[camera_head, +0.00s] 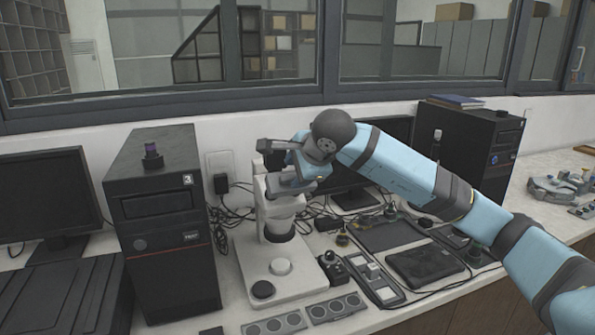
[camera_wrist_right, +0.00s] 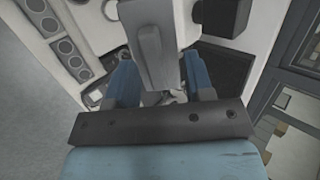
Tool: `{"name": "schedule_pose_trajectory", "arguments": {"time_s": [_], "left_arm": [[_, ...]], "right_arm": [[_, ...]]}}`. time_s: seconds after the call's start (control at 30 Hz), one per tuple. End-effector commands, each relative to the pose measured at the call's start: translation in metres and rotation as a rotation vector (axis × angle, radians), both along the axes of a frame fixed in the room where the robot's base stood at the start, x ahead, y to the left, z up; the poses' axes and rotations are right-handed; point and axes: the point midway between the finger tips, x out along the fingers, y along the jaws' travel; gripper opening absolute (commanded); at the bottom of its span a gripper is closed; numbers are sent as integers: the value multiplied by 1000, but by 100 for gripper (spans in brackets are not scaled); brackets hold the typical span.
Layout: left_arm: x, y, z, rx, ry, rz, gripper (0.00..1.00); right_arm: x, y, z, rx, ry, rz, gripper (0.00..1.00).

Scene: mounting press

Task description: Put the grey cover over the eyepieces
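The white microscope (camera_head: 277,232) stands on the bench left of centre; its upper part is largely covered by my right gripper. My right gripper (camera_head: 292,172) is at the microscope's head, pointing down and left. In the right wrist view its two blue fingers (camera_wrist_right: 161,85) are apart, with a grey tapering piece (camera_wrist_right: 152,50) between them. I cannot tell whether this piece is the grey cover or part of the microscope's head, nor whether the fingers press on it. The eyepieces cannot be made out clearly. My left gripper is not in view.
A black computer tower (camera_head: 162,225) stands close to the left of the microscope. A second tower (camera_head: 478,145) stands at the back right. Cables, a black pad (camera_head: 425,263) and grey plates with round recesses (camera_head: 335,307) crowd the bench. A window frame is behind.

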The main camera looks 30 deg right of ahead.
Motion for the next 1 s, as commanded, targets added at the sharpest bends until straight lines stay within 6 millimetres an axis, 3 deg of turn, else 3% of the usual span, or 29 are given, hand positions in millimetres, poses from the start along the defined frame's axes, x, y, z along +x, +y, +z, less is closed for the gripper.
{"name": "schedule_pose_trajectory", "arguments": {"time_s": [0.27,0.7,1.0], "left_arm": [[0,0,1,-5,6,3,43],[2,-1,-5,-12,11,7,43],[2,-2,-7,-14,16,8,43]], "right_arm": [[-5,0,5,0,-2,0,48],[-71,1,72,-1,-5,-1,48],[-96,2,97,0,-1,0,48]]}}
